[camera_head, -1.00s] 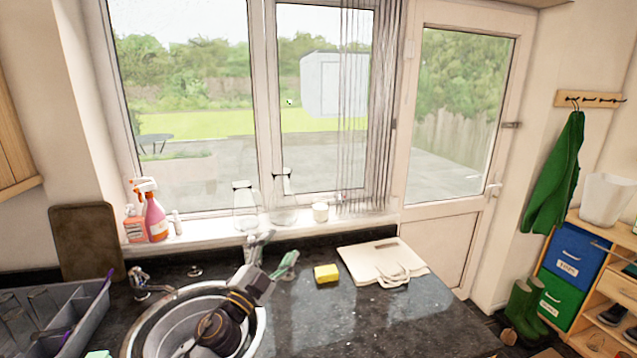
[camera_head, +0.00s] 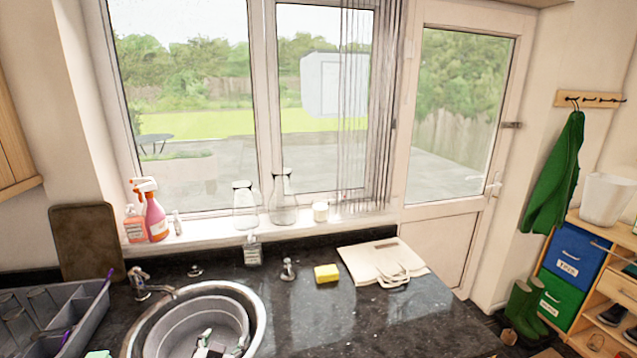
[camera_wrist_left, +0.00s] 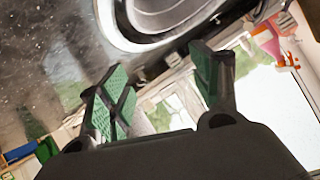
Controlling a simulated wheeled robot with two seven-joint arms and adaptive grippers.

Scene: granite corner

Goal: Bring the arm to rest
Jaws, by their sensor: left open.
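My left gripper (camera_head: 207,343) shows only in part at the bottom edge of the head view, in front of the grey round bowl (camera_head: 195,306) in the sink. The left wrist view shows its two green-padded fingers (camera_wrist_left: 162,88) spread apart with nothing between them. The sink's metal rim shows above the fingers in that view. The rest of the left arm is out of the head view. My right gripper is not in view.
A tap (camera_head: 150,285) stands behind the sink. A soap bottle (camera_head: 252,252), a yellow sponge (camera_head: 326,273) and a cream bag (camera_head: 375,258) are on the dark counter. A grey dish rack (camera_head: 72,318) is at the left. The counter's front right is clear.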

